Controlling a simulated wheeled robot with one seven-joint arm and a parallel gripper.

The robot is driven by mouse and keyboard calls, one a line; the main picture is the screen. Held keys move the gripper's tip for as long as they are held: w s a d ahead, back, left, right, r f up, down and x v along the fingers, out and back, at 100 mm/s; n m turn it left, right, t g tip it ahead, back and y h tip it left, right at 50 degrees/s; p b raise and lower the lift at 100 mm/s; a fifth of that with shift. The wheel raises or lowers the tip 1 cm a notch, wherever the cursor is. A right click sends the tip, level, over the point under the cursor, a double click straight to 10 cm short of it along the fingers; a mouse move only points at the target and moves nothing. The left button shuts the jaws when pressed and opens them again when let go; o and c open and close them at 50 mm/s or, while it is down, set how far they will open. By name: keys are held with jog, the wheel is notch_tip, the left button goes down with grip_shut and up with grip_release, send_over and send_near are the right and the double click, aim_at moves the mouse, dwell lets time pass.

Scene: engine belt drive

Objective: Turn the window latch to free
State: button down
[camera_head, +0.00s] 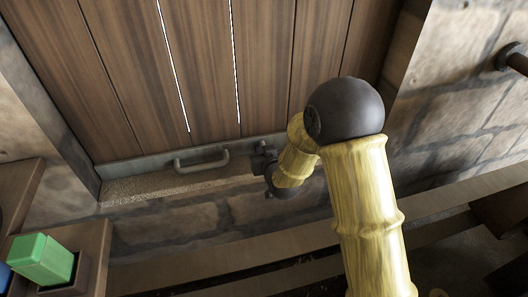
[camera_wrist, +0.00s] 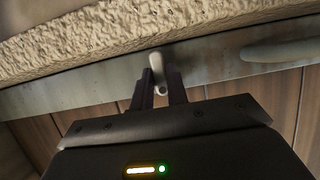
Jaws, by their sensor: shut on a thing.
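The window is a shutter of brown wooden planks (camera_head: 208,80) with a grey metal rail along its lower edge. The window latch is a small pale grey metal lever (camera_wrist: 157,62) on that rail, seen in the wrist view. My gripper (camera_wrist: 160,92) is shut on the latch, with its two dark fingers on either side of it. In the head view my gripper (camera_head: 264,165) is at the rail, just right of the pull handle, and hides the latch.
A grey bar handle (camera_head: 202,163) stands out from the rail close beside my gripper; it also shows in the wrist view (camera_wrist: 285,50). A rough stone sill (camera_head: 175,183) runs under the shutter. A green block (camera_head: 42,259) sits in a wooden holder at lower left.

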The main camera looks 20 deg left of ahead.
jog(key=c, duration=1.6)
grip_release()
jog(key=shift+c, duration=0.2)
jog(key=b+v, duration=1)
jog(key=v, duration=0.7)
jog(key=shift+s, duration=0.2)
jog(key=shift+d+r, duration=0.1)
